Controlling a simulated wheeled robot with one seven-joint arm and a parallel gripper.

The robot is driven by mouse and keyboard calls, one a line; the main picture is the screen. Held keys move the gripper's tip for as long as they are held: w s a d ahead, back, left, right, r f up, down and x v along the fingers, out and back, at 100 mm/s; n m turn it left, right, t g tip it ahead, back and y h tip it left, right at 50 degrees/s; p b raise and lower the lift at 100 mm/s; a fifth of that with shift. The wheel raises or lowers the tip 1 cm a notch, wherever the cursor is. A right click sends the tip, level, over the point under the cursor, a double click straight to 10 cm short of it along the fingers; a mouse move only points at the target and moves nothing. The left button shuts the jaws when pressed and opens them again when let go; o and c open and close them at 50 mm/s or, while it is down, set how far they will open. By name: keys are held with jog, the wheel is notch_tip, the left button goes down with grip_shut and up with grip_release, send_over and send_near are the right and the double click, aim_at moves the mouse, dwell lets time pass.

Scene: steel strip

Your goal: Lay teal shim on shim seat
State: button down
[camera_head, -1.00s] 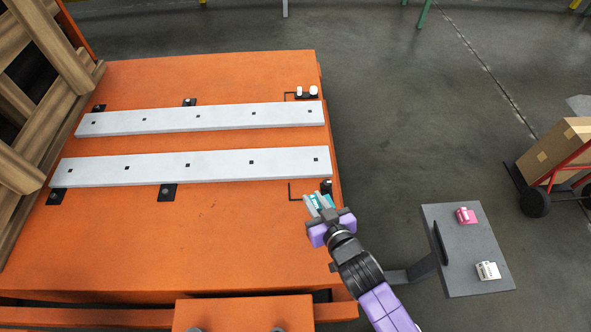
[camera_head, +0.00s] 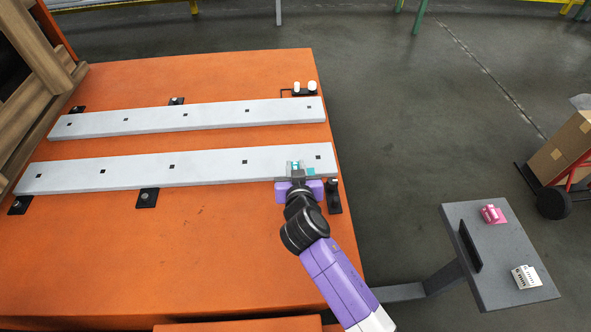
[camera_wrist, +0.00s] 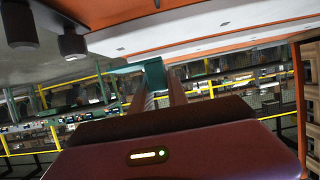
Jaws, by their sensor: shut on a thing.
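My gripper (camera_head: 299,172) is shut on the teal shim (camera_head: 309,170). In the head view it is over the right end of the near pale steel strip (camera_head: 200,168); I cannot tell whether the shim touches the strip. In the wrist view the teal shim (camera_wrist: 152,72) shows between the fingertips. I cannot make out the shim seat for certain. A black block with a light knob (camera_head: 334,194) stands just right of my gripper, at the strip's near edge. The floor of the orange table beside it is partly hidden by my gripper.
A second pale strip (camera_head: 215,117) lies behind on the orange table (camera_head: 200,245), with a black block with white knobs (camera_head: 304,88) at its end. A grey side shelf (camera_head: 505,282) at right holds a pink item (camera_head: 492,214) and a white item (camera_head: 526,277).

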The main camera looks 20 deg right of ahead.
jog(key=shift+f, duration=0.15)
notch_tip(320, 180, down, 8)
jog(key=b, duration=0.8)
jog(key=shift+f+b, duration=0.2)
jog(key=shift+b, duration=0.1)
dwell(0.5)
jog(key=c, duration=1.2)
grip_release()
jog(key=shift+p+v, duration=1.2)
jog(key=shift+v, duration=2.8)
